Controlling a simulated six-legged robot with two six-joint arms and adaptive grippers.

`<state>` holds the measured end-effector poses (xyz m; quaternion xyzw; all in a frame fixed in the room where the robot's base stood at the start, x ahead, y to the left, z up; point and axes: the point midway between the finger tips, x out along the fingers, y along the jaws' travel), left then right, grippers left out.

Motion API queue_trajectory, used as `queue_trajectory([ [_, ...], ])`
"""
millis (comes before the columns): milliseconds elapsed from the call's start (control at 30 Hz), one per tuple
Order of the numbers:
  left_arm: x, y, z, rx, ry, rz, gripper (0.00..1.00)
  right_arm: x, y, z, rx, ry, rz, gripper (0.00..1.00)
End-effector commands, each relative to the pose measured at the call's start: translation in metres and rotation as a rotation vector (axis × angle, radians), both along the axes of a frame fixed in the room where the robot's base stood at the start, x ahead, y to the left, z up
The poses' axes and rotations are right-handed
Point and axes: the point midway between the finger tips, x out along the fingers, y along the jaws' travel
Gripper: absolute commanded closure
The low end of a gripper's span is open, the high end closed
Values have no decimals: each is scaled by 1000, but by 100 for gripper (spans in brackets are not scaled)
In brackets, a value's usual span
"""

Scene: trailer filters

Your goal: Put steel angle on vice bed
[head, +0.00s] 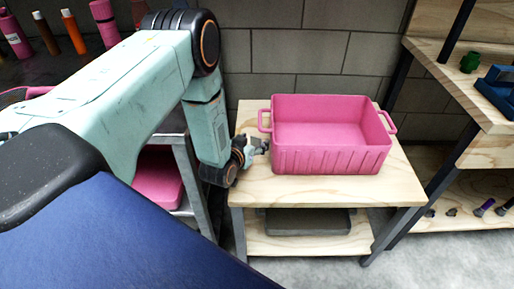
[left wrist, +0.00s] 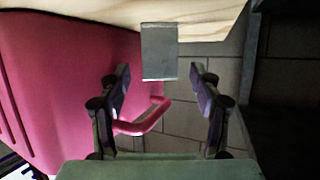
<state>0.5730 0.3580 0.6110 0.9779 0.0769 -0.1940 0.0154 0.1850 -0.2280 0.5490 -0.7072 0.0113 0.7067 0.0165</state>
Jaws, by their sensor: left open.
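My left gripper (head: 259,146) is at the left side of the small wooden table, close to the pink crate's left handle. In the left wrist view its two fingers (left wrist: 159,84) are apart, with nothing gripped between them. A flat grey metal piece (left wrist: 159,50), apparently the steel angle, lies at the wooden edge just beyond and between the fingertips. In the head view I cannot tell it from the gripper. A blue object (head: 496,90), probably the vice, is partly visible on the right-hand bench. My right gripper is not in view.
The pink crate (head: 330,160) looks empty and stands on the table (head: 400,190); its handle (left wrist: 150,118) shows near the left finger. A green item (head: 470,62) is on the right bench. Bottles (head: 74,34) stand at the far left. The table's front right is clear.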

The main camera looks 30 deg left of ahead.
Motion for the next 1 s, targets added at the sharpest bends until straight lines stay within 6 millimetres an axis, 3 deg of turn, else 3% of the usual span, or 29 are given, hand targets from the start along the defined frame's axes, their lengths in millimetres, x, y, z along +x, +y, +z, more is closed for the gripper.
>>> queue_trajectory([
  [233,2,0,0,0,0,0,36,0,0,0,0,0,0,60],
  [1000,1,1,0,0,0,1,100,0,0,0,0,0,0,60],
])
